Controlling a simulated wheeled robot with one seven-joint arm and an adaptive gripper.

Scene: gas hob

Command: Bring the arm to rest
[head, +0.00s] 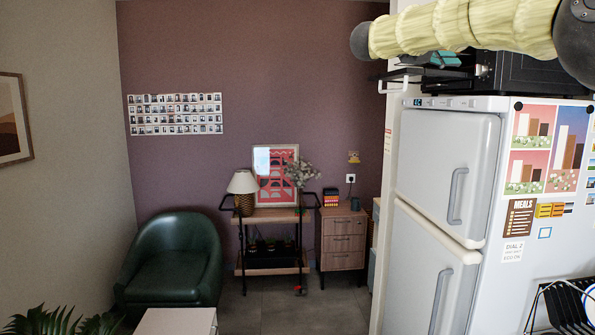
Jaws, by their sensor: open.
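Part of my arm (465,28) crosses the upper right of the head view. It has pale yellow ribbed links, with a dark rounded joint at its left end and a larger dark joint at the right edge. My gripper is not in view. The arm shows in front of the top of a white fridge (445,180); I cannot tell the gap between them.
A black appliance (530,75) sits on the fridge. A dark rack (565,305) stands at the lower right. A green armchair (172,265), a trolley (272,262) with a lamp, and a drawer cabinet (343,243) stand farther back. Grey floor (330,310) shows between armchair and fridge.

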